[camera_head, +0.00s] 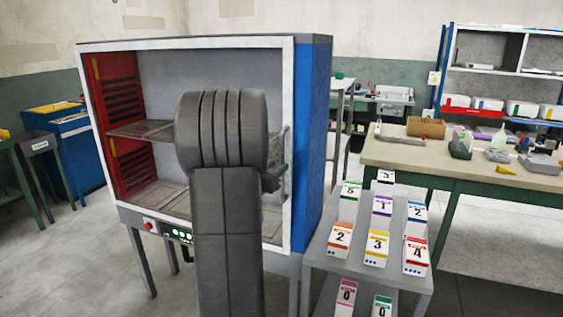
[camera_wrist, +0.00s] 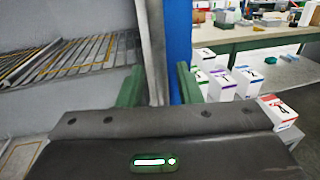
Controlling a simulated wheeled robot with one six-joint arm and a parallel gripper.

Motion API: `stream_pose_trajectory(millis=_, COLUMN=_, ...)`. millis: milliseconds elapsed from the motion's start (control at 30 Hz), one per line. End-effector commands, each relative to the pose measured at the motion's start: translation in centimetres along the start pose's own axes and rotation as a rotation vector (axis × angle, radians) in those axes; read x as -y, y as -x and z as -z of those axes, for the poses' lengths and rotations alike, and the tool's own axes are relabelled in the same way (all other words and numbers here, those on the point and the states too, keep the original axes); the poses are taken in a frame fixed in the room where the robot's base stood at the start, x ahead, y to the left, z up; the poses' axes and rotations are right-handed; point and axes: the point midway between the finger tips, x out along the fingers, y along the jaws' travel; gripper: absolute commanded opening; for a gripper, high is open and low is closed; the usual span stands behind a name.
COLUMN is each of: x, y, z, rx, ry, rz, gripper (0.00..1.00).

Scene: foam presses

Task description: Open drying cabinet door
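The drying cabinet (camera_head: 312,150) has blue sides and a white-framed front, with its inside showing through. The door frame (camera_head: 185,43) looks flush with the cabinet, so the door appears shut. A thin upright handle (camera_head: 286,137) is at its right edge, partly hidden by my arm. My gripper (camera_head: 281,170) is at that edge, mostly hidden behind my wrist. In the wrist view, my gripper (camera_wrist: 160,85) has its green fingers apart, on either side of the pale upright edge (camera_wrist: 150,40). I cannot tell whether they touch the handle.
A grey stepped stand (camera_head: 330,240) with several numbered boxes stands close to the right of the cabinet. A workbench (camera_head: 480,178) is behind it. A blue cabinet (camera_head: 75,150) is at the left. Open floor lies at the front left.

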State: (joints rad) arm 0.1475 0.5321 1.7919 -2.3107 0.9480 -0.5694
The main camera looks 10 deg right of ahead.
Motion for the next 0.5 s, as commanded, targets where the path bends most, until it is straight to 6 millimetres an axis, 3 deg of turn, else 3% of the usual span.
stream_pose_trajectory(millis=200, x=0.0, y=-2.9, z=-0.1, rx=0.000, ry=-0.001, rz=0.001, gripper=0.32)
stream_pose_trajectory(millis=500, x=0.0, y=-3.5, z=0.1, rx=-0.001, ry=0.000, rz=-0.001, gripper=0.32)
